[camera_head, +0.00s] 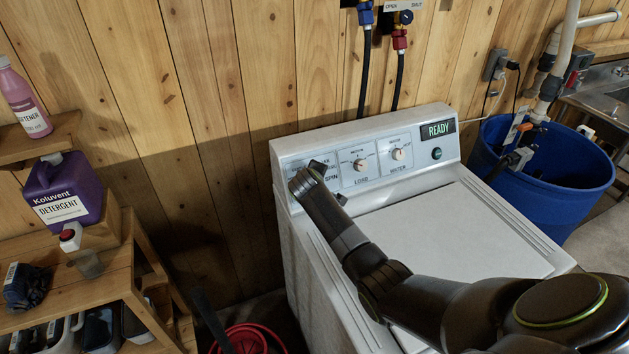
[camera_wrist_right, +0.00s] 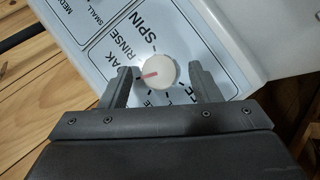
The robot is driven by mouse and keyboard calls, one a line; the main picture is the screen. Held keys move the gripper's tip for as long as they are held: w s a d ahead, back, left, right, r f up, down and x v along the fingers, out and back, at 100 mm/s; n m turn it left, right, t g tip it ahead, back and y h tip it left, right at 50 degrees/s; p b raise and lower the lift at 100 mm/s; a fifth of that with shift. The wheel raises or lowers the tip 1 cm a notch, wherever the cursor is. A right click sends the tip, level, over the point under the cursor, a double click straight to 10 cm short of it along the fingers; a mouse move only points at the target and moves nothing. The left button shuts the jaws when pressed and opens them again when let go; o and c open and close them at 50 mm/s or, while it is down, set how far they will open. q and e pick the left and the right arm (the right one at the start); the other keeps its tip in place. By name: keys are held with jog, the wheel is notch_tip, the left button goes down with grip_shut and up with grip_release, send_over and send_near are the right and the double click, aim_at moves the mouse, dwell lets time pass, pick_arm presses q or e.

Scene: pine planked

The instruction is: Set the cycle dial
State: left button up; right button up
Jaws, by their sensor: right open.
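The washing machine (camera_head: 440,225) is white, with a control panel along its back. The cycle dial (camera_wrist_right: 160,66) is a round white knob with a red pointer mark, seen in the right wrist view. The mark points left, toward the partly hidden label ending in "AK". The labels SPIN and RINSE sit above the dial. My right gripper (camera_wrist_right: 162,74) is open, one finger on each side of the dial; I cannot tell whether they touch it. In the head view my right gripper (camera_head: 317,174) covers the dial. My left gripper is out of view.
The load dial (camera_head: 360,165), the water dial (camera_head: 398,154) and a READY display (camera_head: 438,130) are right of the cycle dial. Hoses hang behind the machine. A blue barrel (camera_head: 540,180) stands right. A wooden shelf (camera_head: 70,262) with a purple detergent jug (camera_head: 62,190) is left.

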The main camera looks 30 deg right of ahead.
jog(key=shift+s+a, duration=0.1)
jog(key=b+v, duration=0.2)
jog(key=v, duration=1.5)
jog(key=shift+b, duration=0.4)
